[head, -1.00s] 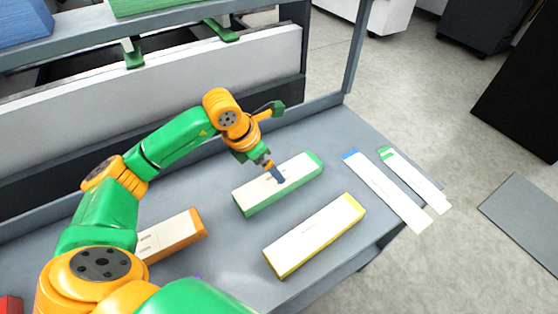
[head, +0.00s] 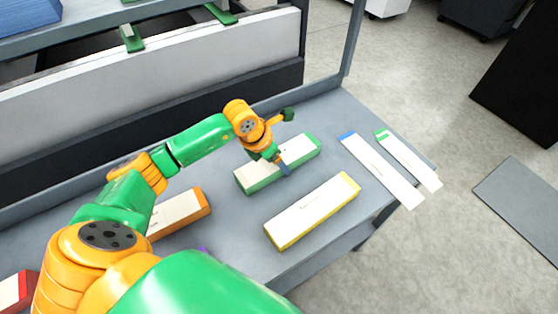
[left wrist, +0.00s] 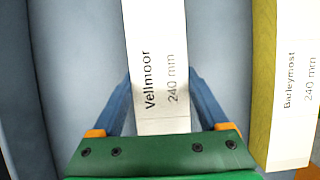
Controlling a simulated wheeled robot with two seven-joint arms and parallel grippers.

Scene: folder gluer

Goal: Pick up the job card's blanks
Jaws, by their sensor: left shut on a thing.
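A green-sided stack of blanks (head: 262,174) with a white top lies on the grey table. In the left wrist view the white top between my fingers reads "Vellmoor 240 mm" (left wrist: 158,40); it appears to be this stack. My left gripper (head: 284,169) is at the stack in the head view, its blue fingers on either side of the white piece in the wrist view, shut on it. Beside it lies a yellow-sided stack (head: 315,210), marked "Barleymost 240 mm" in the wrist view (left wrist: 298,70). My right gripper is not in view.
An orange-sided stack (head: 180,215) and a red one (head: 14,292) lie to the left. Flat strips with a blue end (head: 380,170) and a green end (head: 408,160) lie at the right table edge. A grey rail (head: 310,98) borders the back.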

